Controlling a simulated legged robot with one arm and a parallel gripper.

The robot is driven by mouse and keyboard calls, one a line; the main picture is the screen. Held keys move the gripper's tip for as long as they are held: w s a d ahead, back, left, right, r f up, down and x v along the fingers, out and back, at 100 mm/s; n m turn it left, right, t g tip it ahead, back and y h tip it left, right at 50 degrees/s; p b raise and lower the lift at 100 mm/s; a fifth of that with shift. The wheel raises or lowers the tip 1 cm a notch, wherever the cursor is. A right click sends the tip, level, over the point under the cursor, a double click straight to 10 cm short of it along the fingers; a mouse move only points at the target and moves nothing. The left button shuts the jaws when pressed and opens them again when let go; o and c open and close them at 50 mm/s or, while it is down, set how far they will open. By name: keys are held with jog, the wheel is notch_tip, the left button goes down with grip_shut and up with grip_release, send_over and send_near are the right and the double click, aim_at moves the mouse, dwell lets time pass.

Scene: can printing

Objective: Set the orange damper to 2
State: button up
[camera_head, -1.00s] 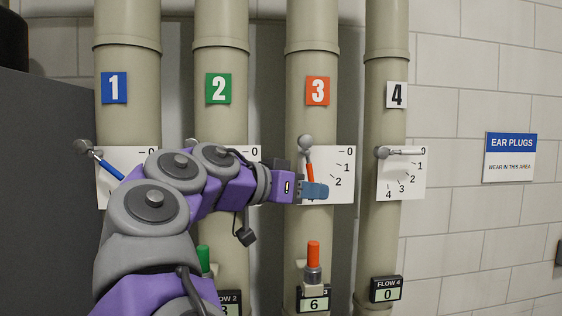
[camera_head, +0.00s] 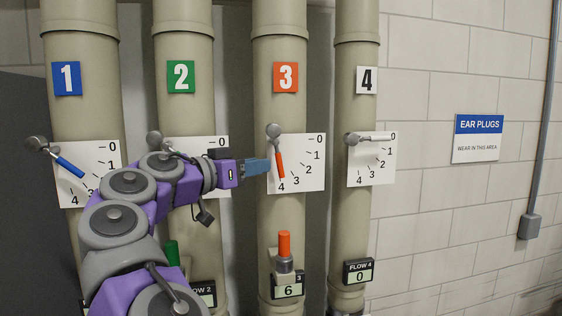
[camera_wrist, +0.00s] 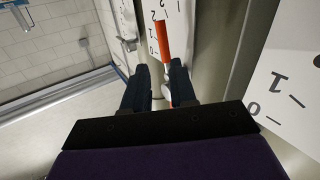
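The orange damper lever (camera_head: 280,164) is on pipe 3, in front of a white dial plate (camera_head: 312,165) marked 0 to 4. It hangs almost straight down from its grey ball pivot (camera_head: 274,131), with its tip close to the 4. My gripper (camera_head: 264,166) is just left of the orange handle at mid-height in the head view. In the wrist view my gripper (camera_wrist: 158,80) has its fingers apart, with nothing clamped between them. The orange handle (camera_wrist: 161,42) shows beyond the fingertips there. I cannot tell whether a finger touches it.
The blue lever (camera_head: 70,167), a green lever partly behind my arm, and the white lever (camera_head: 374,138) are on the neighbouring pipes. Below the orange lever, an orange-topped fitting (camera_head: 284,245) sits above a display reading 6 (camera_head: 288,288). An ear plugs sign (camera_head: 478,138) hangs on the right wall.

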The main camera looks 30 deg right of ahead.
aim_at(278, 161)
jog(key=x, duration=0.2)
jog(key=shift+w+d, duration=0.3)
jog(key=p+x, duration=0.1)
jog(key=x, duration=0.3)
jog(key=shift+d+r, duration=0.1)
jog(key=shift+d, duration=0.25)
jog(key=shift+a, duration=0.25)
jog(key=shift+c, duration=0.7)
jog(key=shift+s+r, duration=0.1)
jog(key=shift+s, duration=0.05)
grip_shut()
